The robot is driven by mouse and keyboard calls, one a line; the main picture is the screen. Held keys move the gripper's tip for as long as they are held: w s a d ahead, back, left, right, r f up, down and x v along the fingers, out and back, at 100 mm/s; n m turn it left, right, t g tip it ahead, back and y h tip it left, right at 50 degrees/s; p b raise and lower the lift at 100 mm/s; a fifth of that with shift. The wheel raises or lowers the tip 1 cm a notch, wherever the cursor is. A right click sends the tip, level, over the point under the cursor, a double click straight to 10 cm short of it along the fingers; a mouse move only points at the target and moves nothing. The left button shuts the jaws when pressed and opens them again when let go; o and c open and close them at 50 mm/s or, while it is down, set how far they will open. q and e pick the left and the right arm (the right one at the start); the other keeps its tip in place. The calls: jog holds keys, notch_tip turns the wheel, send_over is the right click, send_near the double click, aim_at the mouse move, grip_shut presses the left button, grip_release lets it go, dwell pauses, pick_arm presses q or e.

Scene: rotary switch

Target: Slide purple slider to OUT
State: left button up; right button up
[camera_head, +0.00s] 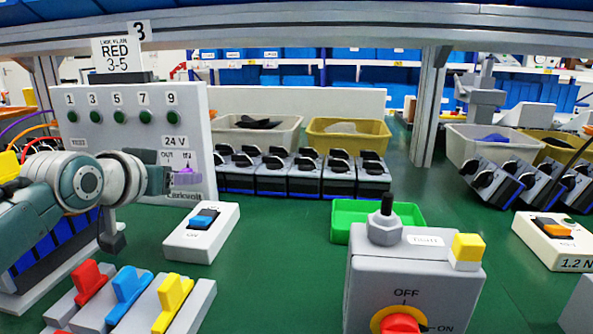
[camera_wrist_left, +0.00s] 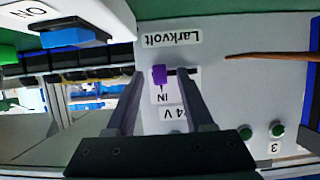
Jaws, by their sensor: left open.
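The purple slider (camera_head: 187,177) is on the light grey panel (camera_head: 185,122), below the 24 V label. In the upside-down left wrist view, the purple slider (camera_wrist_left: 159,75) lines up with the IN label, and its dark slot runs toward the picture's right. My left gripper (camera_head: 170,179) is at the panel, beside the slider in the head view and partly covering the slot and the OUT/IN labels. In the wrist view the left gripper's fingers (camera_wrist_left: 160,72) are open, one on each side of the slider with gaps visible. My right gripper is not in view.
A white box with a blue rocker (camera_head: 203,220) stands right of the panel's foot. Red, blue and yellow levers (camera_head: 126,285) stand in front. A grey box with a rotary switch (camera_head: 415,280) is at front right. Green table is clear between them.

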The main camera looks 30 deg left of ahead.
pick_arm(q)
jog(key=shift+s, duration=0.1)
jog(key=shift+c, duration=0.5)
grip_shut()
dwell(0.8)
